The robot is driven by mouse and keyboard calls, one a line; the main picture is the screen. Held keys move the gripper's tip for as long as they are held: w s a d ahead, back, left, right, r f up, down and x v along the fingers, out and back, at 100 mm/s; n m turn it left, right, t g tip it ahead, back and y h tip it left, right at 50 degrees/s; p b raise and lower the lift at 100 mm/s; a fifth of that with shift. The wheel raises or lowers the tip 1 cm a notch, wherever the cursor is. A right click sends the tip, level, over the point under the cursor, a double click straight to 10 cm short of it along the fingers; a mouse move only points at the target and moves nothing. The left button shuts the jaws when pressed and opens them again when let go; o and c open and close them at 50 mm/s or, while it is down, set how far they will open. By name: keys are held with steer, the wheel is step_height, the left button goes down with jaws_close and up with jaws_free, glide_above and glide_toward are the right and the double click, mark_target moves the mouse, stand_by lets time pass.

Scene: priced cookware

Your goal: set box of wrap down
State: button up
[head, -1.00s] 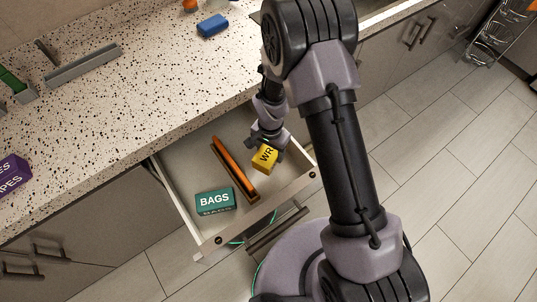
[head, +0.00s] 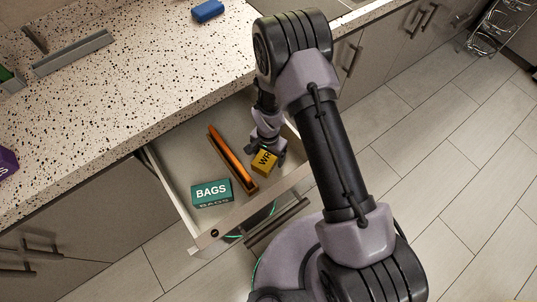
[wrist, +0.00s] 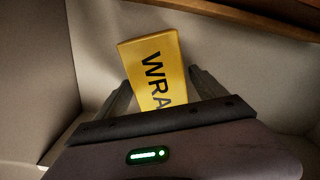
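The yellow box of wrap (head: 264,162) is in the open drawer, right of the orange divider. The lower end of the box is hidden by the gripper body in the wrist view.
The drawer (head: 180,200) also holds an orange divider (head: 232,158) and a green box marked "BAGS" (head: 211,193) on the left. The speckled counter (head: 150,90) overhangs the drawer's back. A blue object (head: 207,10) lies on the counter.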

step_height(320, 180, up, 12)
steer(key=p, duration=0.5)
step_height(320, 180, up, 11)
steer(key=t, duration=0.1)
glide_above(269, 154)
steer(key=w+d, duration=0.1)
steer(key=w, duration=0.1)
steer(key=s+d+r+t+y, duration=0.1)
steer(key=s+d+r, duration=0.1)
steer(key=r, duration=0.6)
steer(key=s+d+r+t, duration=0.1)
steer(key=s+d+r, duration=0.2)
steer(key=r, duration=0.4)
steer(key=s+d+r+n+t+y, duration=0.1)
steer(key=s+d+r+n+t, duration=0.1)
steer(key=s+r, duration=0.9)
steer(key=s, duration=0.3)
steer(key=shift+s+d+r+t, duration=0.15)
steer(key=shift+r+t, duration=0.2)
steer(key=shift+t, duration=0.05)
